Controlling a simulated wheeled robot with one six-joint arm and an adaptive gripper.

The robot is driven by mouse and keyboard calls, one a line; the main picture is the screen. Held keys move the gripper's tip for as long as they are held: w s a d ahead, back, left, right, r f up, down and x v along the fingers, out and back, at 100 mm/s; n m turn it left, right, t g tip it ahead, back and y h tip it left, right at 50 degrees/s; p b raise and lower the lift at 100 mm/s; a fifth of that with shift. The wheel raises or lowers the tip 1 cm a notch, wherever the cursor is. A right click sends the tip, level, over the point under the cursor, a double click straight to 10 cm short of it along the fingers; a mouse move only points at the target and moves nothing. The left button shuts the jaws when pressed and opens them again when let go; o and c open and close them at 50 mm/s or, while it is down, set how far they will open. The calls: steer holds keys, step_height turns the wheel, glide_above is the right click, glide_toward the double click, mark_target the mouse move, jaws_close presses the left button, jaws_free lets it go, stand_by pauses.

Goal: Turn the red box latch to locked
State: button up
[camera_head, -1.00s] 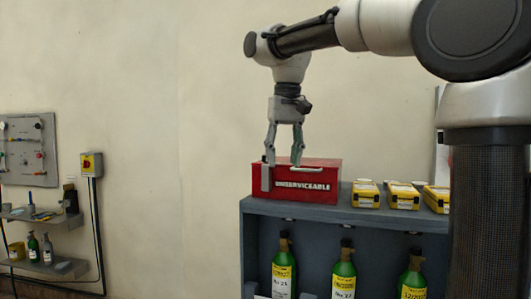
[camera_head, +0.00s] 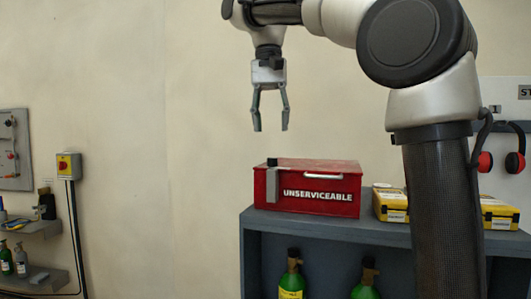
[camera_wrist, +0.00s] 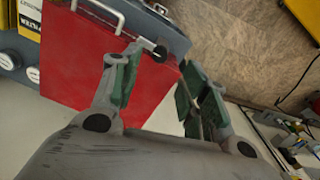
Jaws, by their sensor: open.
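The red box (camera_head: 330,205), marked UNSERVICEABLE, sits on top of the grey shelf unit. Its latch (camera_head: 272,184) is an upright grey piece with a black top at the left of the front face. A pale handle (camera_head: 323,176) is to its right. My gripper (camera_head: 270,128) is open and empty, pointing down above the box's left end, clear of it. In the wrist view, the red box (camera_wrist: 85,60) lies beyond the fingers (camera_wrist: 160,68). A pale bar with a black end, apparently the latch (camera_wrist: 150,46), shows near the left fingertip, partly hidden by it.
Yellow cases (camera_head: 390,204) stand right of the box on the grey shelf unit (camera_head: 340,228). Green bottles (camera_head: 291,281) stand below. Red ear defenders (camera_head: 486,162) hang at the right. The space left of the box is free.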

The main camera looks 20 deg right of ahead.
steer(key=shift+w+f, duration=0.15)
steer(key=shift+f, duration=0.4)
step_height(320, 180, down, 7)
steer(key=shift+d+r, duration=0.15)
jaws_close()
